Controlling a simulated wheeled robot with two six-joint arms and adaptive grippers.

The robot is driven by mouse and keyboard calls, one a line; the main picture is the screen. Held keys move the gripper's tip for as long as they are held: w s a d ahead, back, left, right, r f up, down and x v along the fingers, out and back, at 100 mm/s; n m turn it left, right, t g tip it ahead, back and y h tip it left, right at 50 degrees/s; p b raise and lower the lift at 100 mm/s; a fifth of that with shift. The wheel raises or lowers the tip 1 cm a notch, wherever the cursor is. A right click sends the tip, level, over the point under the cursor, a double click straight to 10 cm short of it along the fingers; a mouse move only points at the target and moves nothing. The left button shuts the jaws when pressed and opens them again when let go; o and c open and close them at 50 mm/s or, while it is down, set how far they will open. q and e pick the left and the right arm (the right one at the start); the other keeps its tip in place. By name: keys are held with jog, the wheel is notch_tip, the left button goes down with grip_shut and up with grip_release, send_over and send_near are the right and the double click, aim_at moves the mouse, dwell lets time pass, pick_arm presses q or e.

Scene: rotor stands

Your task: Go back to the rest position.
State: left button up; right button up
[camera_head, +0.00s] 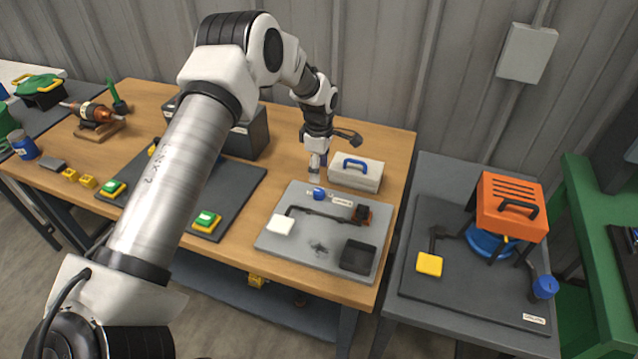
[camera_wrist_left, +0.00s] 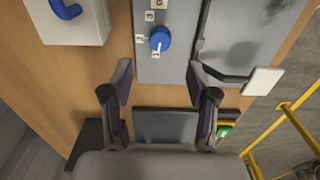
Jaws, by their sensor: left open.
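My left gripper (camera_head: 317,168) is above the wooden table at the left back edge of a light grey board (camera_head: 285,245). It points down, and in the left wrist view (camera_wrist_left: 160,84) its two fingers are apart with nothing between them. A blue knob (camera_head: 319,194) on the board is just in front of the gripper. The knob also shows in the left wrist view (camera_wrist_left: 160,40), beyond the fingertips. A white box with a blue handle (camera_head: 356,178) stands close on the gripper's right. My right gripper is in neither view.
The light grey board carries a white pad (camera_head: 281,225) and a black tray (camera_head: 358,256). A dark case (camera_head: 248,136) stands behind my left arm. A dark mat with green buttons (camera_head: 240,180) lies partly hidden under the arm. An orange-topped machine (camera_head: 511,205) stands on the right table.

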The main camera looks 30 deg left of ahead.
pick_arm(q)
notch_tip(320, 180, up, 3)
jog(key=shift+r, duration=0.2)
